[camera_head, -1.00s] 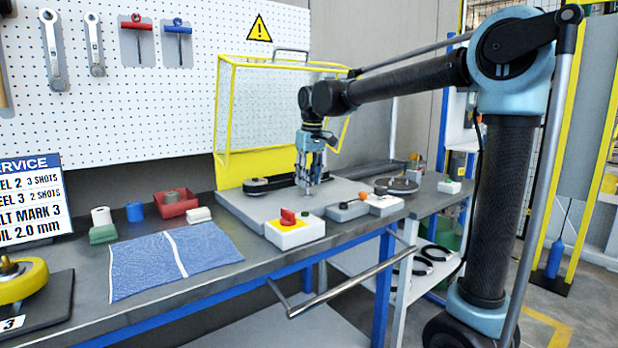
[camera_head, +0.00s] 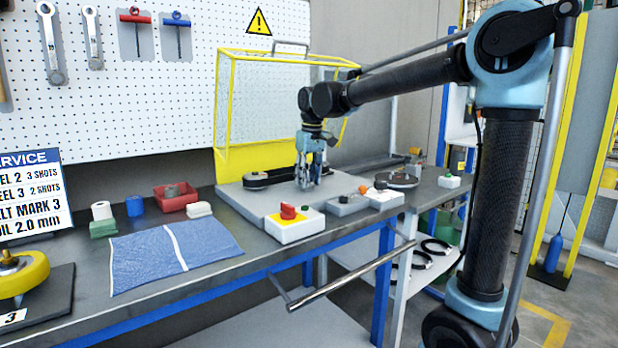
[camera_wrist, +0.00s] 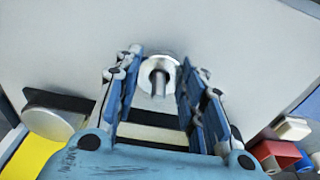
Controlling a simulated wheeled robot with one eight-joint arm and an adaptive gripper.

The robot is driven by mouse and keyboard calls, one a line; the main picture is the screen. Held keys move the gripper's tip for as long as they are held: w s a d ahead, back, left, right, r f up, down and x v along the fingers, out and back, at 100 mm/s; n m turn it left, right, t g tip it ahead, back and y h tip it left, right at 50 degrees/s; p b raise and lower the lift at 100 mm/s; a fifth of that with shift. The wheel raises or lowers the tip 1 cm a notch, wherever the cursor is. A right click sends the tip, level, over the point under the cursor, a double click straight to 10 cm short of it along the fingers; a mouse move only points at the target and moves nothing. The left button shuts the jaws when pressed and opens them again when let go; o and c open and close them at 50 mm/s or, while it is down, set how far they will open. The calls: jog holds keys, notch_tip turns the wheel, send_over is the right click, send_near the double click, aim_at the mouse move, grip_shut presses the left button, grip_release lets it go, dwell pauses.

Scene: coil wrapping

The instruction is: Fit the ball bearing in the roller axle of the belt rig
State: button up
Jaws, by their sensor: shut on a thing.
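My gripper (camera_head: 306,185) is low over the grey plate (camera_head: 245,204) of the belt rig, pointing down. In the wrist view its two blue fingers (camera_wrist: 158,72) are closed in on both sides of a silvery ring, the ball bearing (camera_wrist: 146,73). A metal pin, the roller axle (camera_wrist: 159,86), shows through the middle of the ring, so the bearing appears to be around it. I cannot tell how far down the bearing sits. In the head view the fingers hide the bearing and axle.
A round drum (camera_wrist: 48,122) with a black belt is beside the gripper. A box with a red knob (camera_head: 294,226) stands in front of the plate, and the yellow mesh guard (camera_head: 228,165) behind it. A blue cloth (camera_head: 140,262) and a red bin (camera_head: 176,201) lie to the left.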

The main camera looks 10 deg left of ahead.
aim_at(311, 181)
jog(key=shift+f, duration=0.4)
jog(key=o, duration=1.2)
jog(key=shift+o, duration=0.2)
notch_tip(311, 181, up, 12)
jog(key=d, duration=0.1)
jog(key=shift+s, duration=0.4)
jog(key=shift+d+f, duration=0.1)
